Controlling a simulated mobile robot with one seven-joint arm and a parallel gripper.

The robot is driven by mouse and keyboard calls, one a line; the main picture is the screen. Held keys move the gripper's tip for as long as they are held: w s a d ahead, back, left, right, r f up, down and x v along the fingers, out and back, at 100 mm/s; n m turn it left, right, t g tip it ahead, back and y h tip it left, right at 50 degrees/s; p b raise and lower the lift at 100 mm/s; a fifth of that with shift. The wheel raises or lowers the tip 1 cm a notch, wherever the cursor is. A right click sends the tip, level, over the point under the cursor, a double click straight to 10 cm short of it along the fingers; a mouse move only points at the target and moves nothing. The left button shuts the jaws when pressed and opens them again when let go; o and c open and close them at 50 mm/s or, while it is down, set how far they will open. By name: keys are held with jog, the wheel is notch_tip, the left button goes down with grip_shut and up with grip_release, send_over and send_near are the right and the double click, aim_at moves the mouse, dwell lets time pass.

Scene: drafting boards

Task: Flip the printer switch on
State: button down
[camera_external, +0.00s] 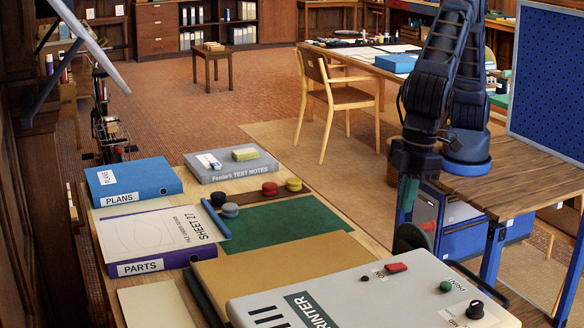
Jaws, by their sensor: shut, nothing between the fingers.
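The printer (340,295) is a light grey box at the bottom right of the desk, cut off by the frame's lower edge. Its top carries a small red switch (396,267) beside an "ON" label; I cannot tell which way it is set. A green button (446,286) and a black knob (475,309) sit to its right on the same face. My gripper (406,207) hangs downward, shut and empty, above and behind the red switch in the picture, apart from it. Its fingertips are small and dark here.
A dark rounded object (411,238) stands behind the printer, below my gripper. Blue and purple binders (134,184) and a green mat (285,224) lie on the desk to the left. A wooden workbench (510,180) stands at right, a chair (335,95) behind.

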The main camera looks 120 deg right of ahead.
aim_at(392, 267)
jog(key=f, duration=0.4)
jog(key=w+f, duration=0.1)
jog(key=f, duration=0.7)
jog(key=shift+w+f, duration=0.25)
jog(key=shift+w, duration=0.15)
jog(key=shift+w+f+g, duration=0.15)
jog(key=shift+f+g, duration=0.1)
jog(key=shift+g, duration=0.05)
jog(key=shift+s+r, duration=0.1)
jog(key=shift+s, duration=0.8)
jog(key=shift+r, duration=0.1)
